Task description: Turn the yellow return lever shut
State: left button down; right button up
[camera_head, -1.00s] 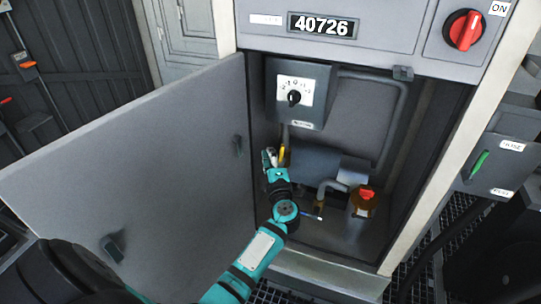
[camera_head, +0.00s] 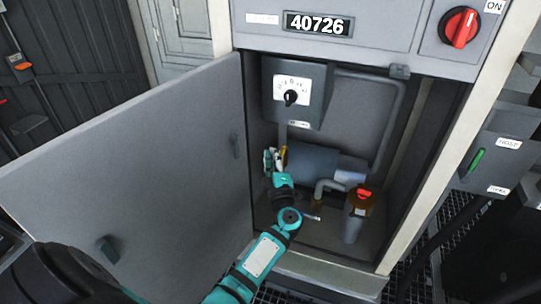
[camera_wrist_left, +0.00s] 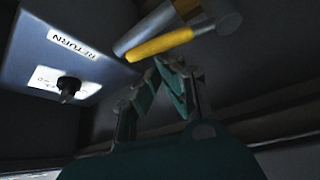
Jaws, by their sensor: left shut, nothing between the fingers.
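The yellow return lever (camera_head: 283,154) is inside the open cabinet, below the dial box, partly hidden by my left gripper. My left gripper (camera_head: 270,156) is just left of it, shut and empty. In the left wrist view the yellow lever (camera_wrist_left: 160,43) slants across the top, joined to a grey cylindrical end. The left fingertips (camera_wrist_left: 172,66) are just below the lever there; I cannot tell whether they touch it. The dial box (camera_wrist_left: 65,55) carries a "RETURN" label. My right gripper is not in view.
The grey cabinet door (camera_head: 130,190) stands open on the left. The dial box (camera_head: 315,95) hangs above the gripper. A red rotary switch (camera_head: 461,28) is at upper right.

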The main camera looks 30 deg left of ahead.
pick_arm(q)
jog(key=d+f+m+t+h+b, duration=0.2)
jog(key=d+m+t+h, duration=0.1)
jog(key=m, duration=0.7)
jog(key=w+d+f+m+t+h+b, duration=0.1)
jog(key=m+t+h, duration=0.4)
jog(key=m, duration=0.5)
notch_tip(320, 180, down, 2)
jog(key=d+b, duration=0.1)
jog(key=d, duration=0.1)
jog(key=shift+w+d+m+h, duration=0.3)
jog(key=shift+d+m, duration=0.05)
jog(key=shift+m, duration=0.05)
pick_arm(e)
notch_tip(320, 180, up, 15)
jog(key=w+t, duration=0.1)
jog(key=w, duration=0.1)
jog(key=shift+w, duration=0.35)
pick_arm(q)
jog(key=shift+f, duration=0.1)
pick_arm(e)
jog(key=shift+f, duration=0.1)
